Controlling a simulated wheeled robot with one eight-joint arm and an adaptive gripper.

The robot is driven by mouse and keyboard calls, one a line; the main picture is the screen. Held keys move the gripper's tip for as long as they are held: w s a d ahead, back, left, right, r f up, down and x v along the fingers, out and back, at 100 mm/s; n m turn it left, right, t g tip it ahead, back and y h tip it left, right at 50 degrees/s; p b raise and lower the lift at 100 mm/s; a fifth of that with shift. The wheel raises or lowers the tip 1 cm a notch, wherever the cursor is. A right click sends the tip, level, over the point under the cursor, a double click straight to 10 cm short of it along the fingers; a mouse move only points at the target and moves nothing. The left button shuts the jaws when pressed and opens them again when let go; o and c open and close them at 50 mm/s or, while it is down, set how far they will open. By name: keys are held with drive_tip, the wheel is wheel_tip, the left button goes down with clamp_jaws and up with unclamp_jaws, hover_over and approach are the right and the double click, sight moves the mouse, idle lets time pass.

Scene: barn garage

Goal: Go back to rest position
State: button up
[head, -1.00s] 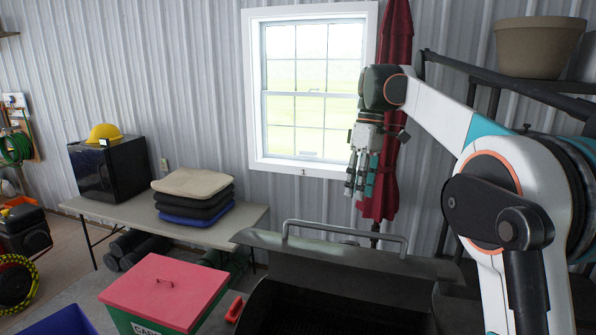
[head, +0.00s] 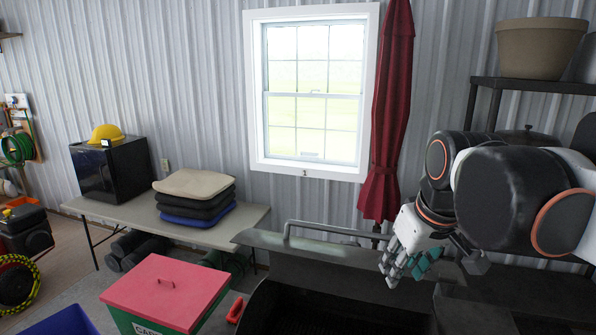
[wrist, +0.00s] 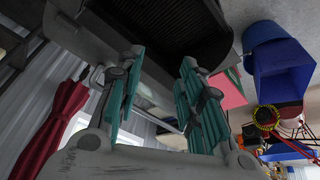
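My gripper (head: 428,266) is at the right of the head view, low, in front of the dark grill's raised lid. My arm is folded close to the camera, with its dark joints bulky in front of the shelf. The wrist view shows my gripper (wrist: 162,68) with its two teal-padded fingers well apart. Nothing is held between them; the grill and its handle show behind.
The open grill (head: 330,300) stands just ahead. A red-lidded bin (head: 165,292) is to its left. A table (head: 130,208) holds folded cushions (head: 195,195) and a black box (head: 110,165). A closed red umbrella (head: 388,120) and a shelf (head: 540,86) stand behind.

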drive_tip(key=s+d+f+m+t, duration=0.1)
drive_tip(key=s+f+m+t, duration=0.2)
drive_tip(key=s+f, duration=0.8)
wheel_tip(320, 180, down, 24)
drive_tip(key=b, duration=2.4)
drive_tip(key=shift+w+r, duration=0.2)
drive_tip(key=shift+w, duration=0.05)
